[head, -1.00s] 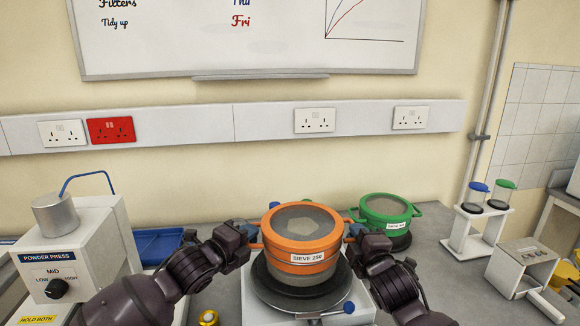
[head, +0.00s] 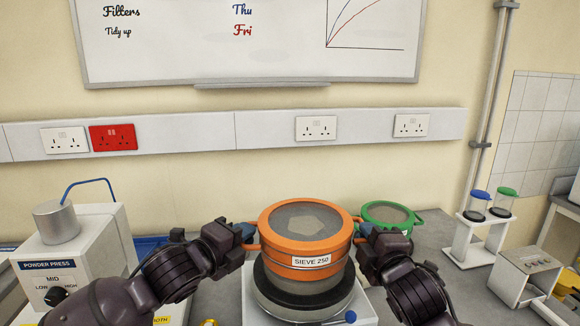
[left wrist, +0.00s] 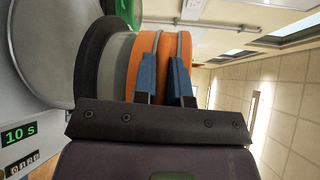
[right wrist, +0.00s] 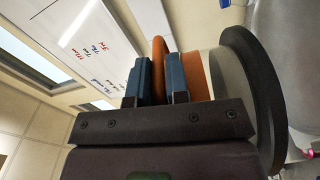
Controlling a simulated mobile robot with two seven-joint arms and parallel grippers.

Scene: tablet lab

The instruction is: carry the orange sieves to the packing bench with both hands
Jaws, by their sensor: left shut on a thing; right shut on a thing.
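The orange sieves (head: 305,245), labelled SIEVE 250, form an upright round stack with a clear lid, a grey lower part and a black base ring. The stack is raised above the round grey plate of the white shaker (head: 262,312). My left gripper (head: 250,238) is shut on the stack's left handle; the left wrist view shows its blue fingers around the orange handle (left wrist: 163,62). My right gripper (head: 361,233) is shut on the right handle, and the right wrist view shows that handle (right wrist: 159,60) between the fingers. The packing bench cannot be made out.
A green sieve (head: 388,215) stands close behind at the right. The powder press (head: 75,245) is on the left with a blue tray (head: 150,247) beside it.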

